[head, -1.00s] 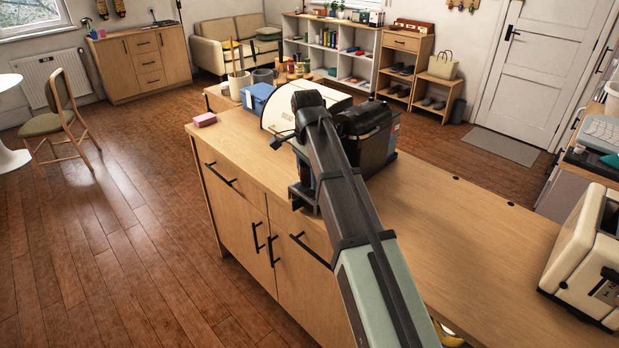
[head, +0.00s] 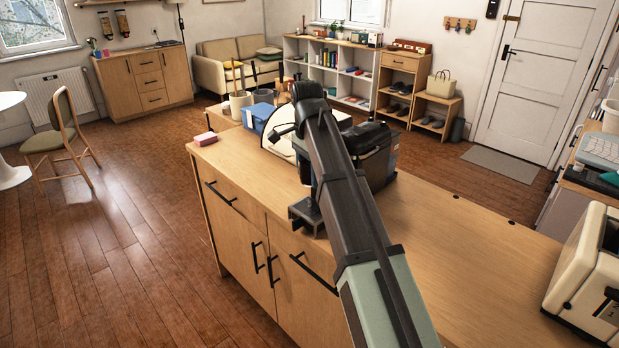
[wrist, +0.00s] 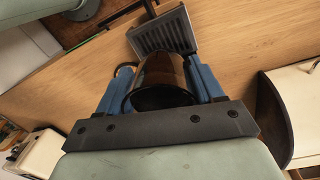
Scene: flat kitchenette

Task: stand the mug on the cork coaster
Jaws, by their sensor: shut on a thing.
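In the wrist view, my gripper (wrist: 163,98) is shut on a dark brown, glossy mug (wrist: 163,72). The blue fingers press on both sides of it. Its dark opening faces the wrist camera, and a dark handle loop shows at its left. The mug is close to a dark grilled tray (wrist: 166,32); I cannot tell whether they touch. In the head view, my own arm hides the mug and most of the gripper. I do not see the cork coaster in either current view.
A dark machine (head: 375,152) stands on the wooden counter (head: 460,232), with its tray (head: 308,216) near the front edge. A cream toaster (head: 590,265) is at right. The counter between machine and toaster is clear.

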